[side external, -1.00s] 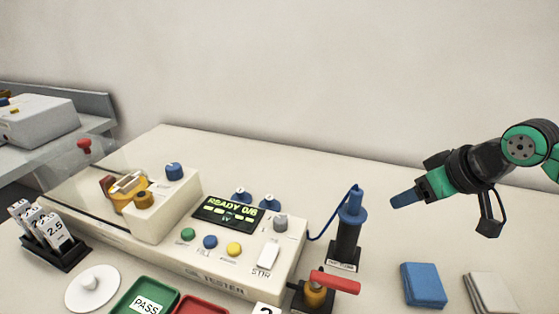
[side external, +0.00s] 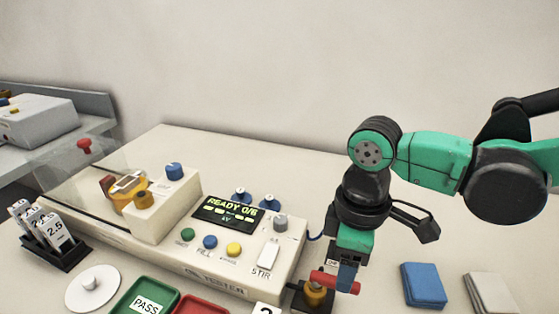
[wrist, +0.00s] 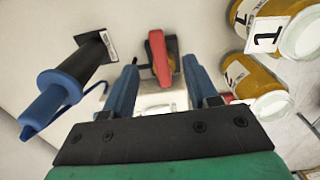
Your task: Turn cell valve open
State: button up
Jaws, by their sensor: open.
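The valve has a red lever handle (side external: 325,280) on a brass-coloured body (side external: 315,296) and a dark base near the tester's front right corner. In the wrist view the red handle (wrist: 157,52) lies ahead, between the lines of my two blue fingers. My gripper (side external: 347,278) points down over the handle's right part and hides some of it. In the wrist view my gripper (wrist: 160,64) is open, with one finger on each side of the handle. I cannot tell whether a finger touches it.
The tester (side external: 190,262) with buttons and a screen reading READY 0/6 (side external: 229,212) stands left of the valve. A blue probe (wrist: 55,95) in a dark stand is close to the left in the wrist view; labelled jars (wrist: 252,85) are right. A blue pad (side external: 424,285) lies right of the valve.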

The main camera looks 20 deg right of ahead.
aim_at(334, 284)
jog(key=shift+f, duration=1.65)
grip_shut()
